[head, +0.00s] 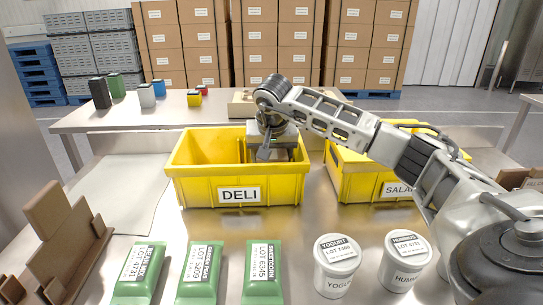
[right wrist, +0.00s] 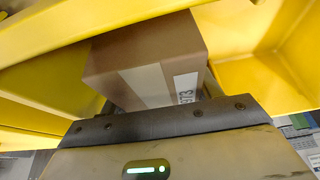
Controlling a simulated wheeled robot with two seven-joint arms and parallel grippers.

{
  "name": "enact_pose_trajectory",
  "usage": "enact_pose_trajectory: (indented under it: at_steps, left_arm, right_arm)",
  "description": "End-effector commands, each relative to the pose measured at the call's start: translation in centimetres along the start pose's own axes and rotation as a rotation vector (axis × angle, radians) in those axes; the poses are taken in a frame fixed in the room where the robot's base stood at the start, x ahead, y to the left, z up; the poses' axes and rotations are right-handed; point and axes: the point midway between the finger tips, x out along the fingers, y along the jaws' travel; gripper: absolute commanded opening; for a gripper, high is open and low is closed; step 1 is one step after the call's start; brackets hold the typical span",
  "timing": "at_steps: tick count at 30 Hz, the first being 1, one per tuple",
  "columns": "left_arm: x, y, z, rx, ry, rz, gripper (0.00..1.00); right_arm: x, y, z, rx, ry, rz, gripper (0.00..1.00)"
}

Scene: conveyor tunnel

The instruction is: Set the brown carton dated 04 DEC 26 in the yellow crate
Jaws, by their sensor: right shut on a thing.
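The yellow crate labelled DELI (head: 200,190) stands mid-table in the head view. A second yellow crate, its label starting SALA (head: 360,185), stands to its right, partly behind my right arm. My right gripper (head: 275,152) reaches down into the DELI crate. In the right wrist view it is shut on a brown carton (right wrist: 130,60) with a pale tape strip and a white label ending in what looks like 973. Yellow crate walls (right wrist: 60,40) surround the carton. No date is readable on it. Whether it touches the crate floor is hidden. My left gripper is not in view.
Green packets (head: 200,270) lie along the near table edge, with a yogurt tub (head: 337,265) and a hummus tub (head: 405,260) to their right. Brown cardboard pieces (head: 75,240) stand at left. A back table (head: 180,118) holds small coloured boxes.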

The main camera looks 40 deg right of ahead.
Motion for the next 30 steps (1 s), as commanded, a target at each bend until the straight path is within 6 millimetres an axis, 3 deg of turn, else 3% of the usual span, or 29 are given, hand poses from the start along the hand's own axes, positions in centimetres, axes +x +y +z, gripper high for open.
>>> enact_pose_trajectory:
  at_steps: [20, 21, 22, 23, 30]
  left_arm:
    - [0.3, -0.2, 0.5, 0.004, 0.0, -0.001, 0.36]
    - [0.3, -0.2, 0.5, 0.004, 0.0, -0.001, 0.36]
    - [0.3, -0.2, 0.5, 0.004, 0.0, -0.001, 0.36]
    - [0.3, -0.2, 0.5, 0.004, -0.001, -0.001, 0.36]
    - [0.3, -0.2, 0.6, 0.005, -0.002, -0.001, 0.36]
  right_arm:
    - [1.0, 0.0, 0.3, 0.001, 0.003, -0.002, 0.19]
    - [0.9, 0.0, 0.3, 0.001, 0.003, -0.002, 0.75]
    - [0.9, 0.0, 0.3, 0.001, 0.003, -0.002, 0.83]
    - [0.9, 0.0, 0.3, 0.001, 0.003, -0.001, 0.89]
    - [1.1, 0.1, 0.5, 0.0, -0.002, 0.002, 0.89]
